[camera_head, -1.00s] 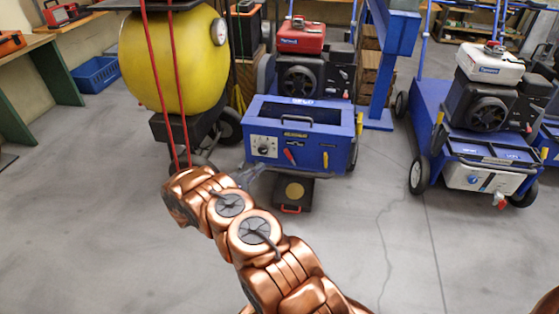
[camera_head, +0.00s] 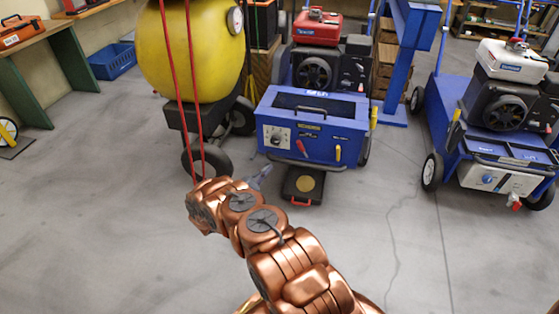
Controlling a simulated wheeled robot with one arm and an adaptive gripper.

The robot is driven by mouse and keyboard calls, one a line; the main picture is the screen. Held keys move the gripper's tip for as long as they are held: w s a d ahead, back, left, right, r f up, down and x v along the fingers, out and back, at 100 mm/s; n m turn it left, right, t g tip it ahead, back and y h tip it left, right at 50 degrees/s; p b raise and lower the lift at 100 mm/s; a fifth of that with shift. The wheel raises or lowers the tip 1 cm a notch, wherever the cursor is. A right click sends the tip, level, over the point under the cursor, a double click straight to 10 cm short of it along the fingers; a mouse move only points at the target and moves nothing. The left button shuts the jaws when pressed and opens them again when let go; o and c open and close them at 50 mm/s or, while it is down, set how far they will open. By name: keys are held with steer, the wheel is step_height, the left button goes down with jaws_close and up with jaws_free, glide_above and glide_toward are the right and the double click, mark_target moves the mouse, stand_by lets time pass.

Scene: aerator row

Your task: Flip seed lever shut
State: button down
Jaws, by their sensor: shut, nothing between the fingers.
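The blue machine (camera_head: 351,141) in the middle carries a front panel with a black dial. A red lever (camera_head: 301,147) is on the panel, tilted, and a yellow lever (camera_head: 337,154) stands roughly upright to its right. The labels are too small to read, so I cannot tell which is the seed lever. My gripper (camera_head: 264,173) is small and grey at the end of my copper arm. It is shut and empty, in front of and below the panel's lower left, and appears apart from both levers.
A black plate with a gold disc (camera_head: 305,184) juts out low in front of the machine. A yellow tank (camera_head: 192,60) with red bars and wheels stands at the left. Another blue machine (camera_head: 455,125) stands at the right. The grey floor (camera_head: 90,230) in front is open.

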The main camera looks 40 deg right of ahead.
steer(key=b, duration=0.4)
glide_toward(302, 149)
steer(key=w+d, duration=0.4)
steer(key=w, duration=0.1)
steer(key=shift+w+d, duration=0.1)
steer(key=shift+w, duration=0.1)
steer(key=shift+s+d+r+b, duration=0.5)
steer(key=shift+s+d+r, duration=0.35)
steer(key=shift+s+d, duration=0.3)
steer(key=shift+r, duration=0.1)
steer(key=shift+r+p, duration=0.15)
steer(key=shift+p, duration=0.25)
steer(key=shift+m, duration=0.3)
